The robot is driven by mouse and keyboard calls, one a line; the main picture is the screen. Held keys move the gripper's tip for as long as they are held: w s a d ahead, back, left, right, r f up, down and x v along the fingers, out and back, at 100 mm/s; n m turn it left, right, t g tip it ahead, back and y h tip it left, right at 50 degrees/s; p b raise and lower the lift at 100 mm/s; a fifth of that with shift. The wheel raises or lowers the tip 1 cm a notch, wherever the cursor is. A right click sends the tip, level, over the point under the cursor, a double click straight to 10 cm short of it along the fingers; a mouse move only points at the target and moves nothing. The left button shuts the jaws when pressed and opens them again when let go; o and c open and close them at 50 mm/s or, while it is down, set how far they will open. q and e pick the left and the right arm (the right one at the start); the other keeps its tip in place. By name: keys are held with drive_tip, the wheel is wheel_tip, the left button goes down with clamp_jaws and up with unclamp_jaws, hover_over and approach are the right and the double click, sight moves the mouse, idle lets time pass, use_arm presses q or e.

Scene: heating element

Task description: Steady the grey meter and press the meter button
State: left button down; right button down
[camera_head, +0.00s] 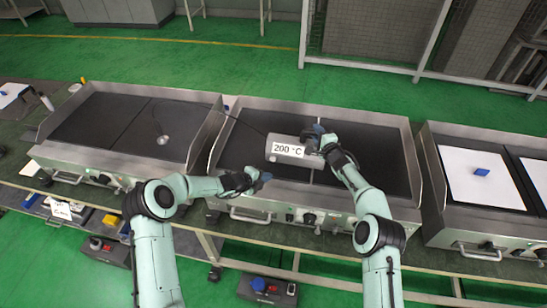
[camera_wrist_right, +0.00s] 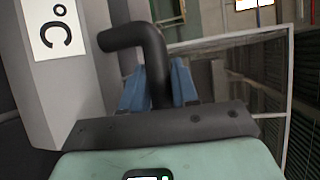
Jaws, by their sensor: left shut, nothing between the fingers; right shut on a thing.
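The grey meter (camera_head: 284,139) with a white "200 °C" label is over the middle griddle. Its grey body (camera_wrist_right: 84,85) fills the left of the right wrist view. A bent black handle (camera_wrist_right: 152,52) stands beside the body there. My right gripper (camera_head: 318,131) is at the meter's right side. In the right wrist view its blue fingers (camera_wrist_right: 158,88) are shut on the handle. My left gripper (camera_head: 265,178) is shut and empty, just below and left of the meter, apart from it, near the griddle's front edge. I cannot make out the meter button.
The middle griddle (camera_head: 384,160) has raised metal side walls and front knobs (camera_head: 308,218). Another griddle (camera_head: 90,125) stands at left, with a small round metal thing (camera_head: 162,140) on it.

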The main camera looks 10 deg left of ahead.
drive_tip(key=c, duration=0.8)
unclamp_jaws()
